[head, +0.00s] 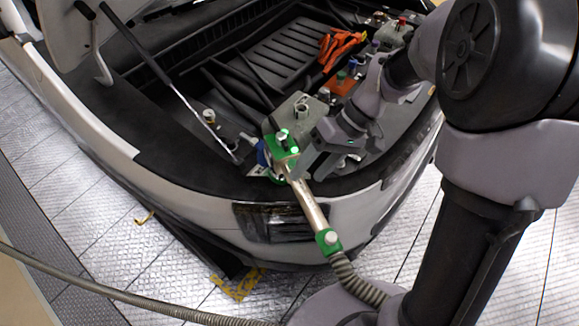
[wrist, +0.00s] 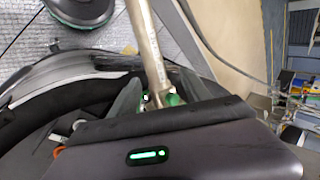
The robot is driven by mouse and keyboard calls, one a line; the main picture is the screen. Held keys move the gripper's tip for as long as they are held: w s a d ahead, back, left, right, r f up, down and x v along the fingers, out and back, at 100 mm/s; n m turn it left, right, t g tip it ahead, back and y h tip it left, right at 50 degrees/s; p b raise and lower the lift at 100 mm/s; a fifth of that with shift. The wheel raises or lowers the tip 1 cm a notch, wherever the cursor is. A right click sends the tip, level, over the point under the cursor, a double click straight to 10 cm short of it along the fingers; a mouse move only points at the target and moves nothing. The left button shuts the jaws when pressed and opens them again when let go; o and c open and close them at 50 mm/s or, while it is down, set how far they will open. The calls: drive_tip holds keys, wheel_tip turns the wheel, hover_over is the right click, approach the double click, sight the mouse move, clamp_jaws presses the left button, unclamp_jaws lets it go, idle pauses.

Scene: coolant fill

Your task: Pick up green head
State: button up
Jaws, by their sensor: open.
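The green head (head: 283,147) is a green fitting on top of a silver metal tube (head: 306,204). It stands at the front edge of the open engine bay, with a green collar and a ribbed hose at the tube's lower end. My gripper (head: 303,160) is open, right beside the head from the right. In the wrist view my gripper (wrist: 160,88) has one finger on each side of the silver tube (wrist: 150,45). Small green parts of the head (wrist: 174,99) show near the fingers; the rest is hidden behind my gripper. I cannot tell whether the fingers touch it.
The car's front bumper (head: 190,190) and the bay's black rim lie close around the head. Orange cables (head: 340,46) and several caps sit deeper in the bay. A thin prop rod (head: 190,108) rises to the left. The grey hose (head: 130,302) runs across the floor.

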sight(302, 182)
drive_tip(key=b+x, duration=0.1)
drive_tip(key=x, duration=0.3)
drive_tip(key=shift+f, duration=0.15)
drive_tip(key=b+x, duration=0.1)
drive_tip(key=x, duration=0.1)
drive_tip(key=b+x, duration=0.1)
drive_tip(key=x, duration=0.2)
drive_tip(key=shift+d+f+b, duration=0.25)
drive_tip(key=shift+d+b, duration=0.05)
drive_tip(key=shift+b, duration=0.05)
drive_tip(key=shift+r, duration=0.15)
drive_tip(key=shift+c, duration=0.3)
clamp_jaws()
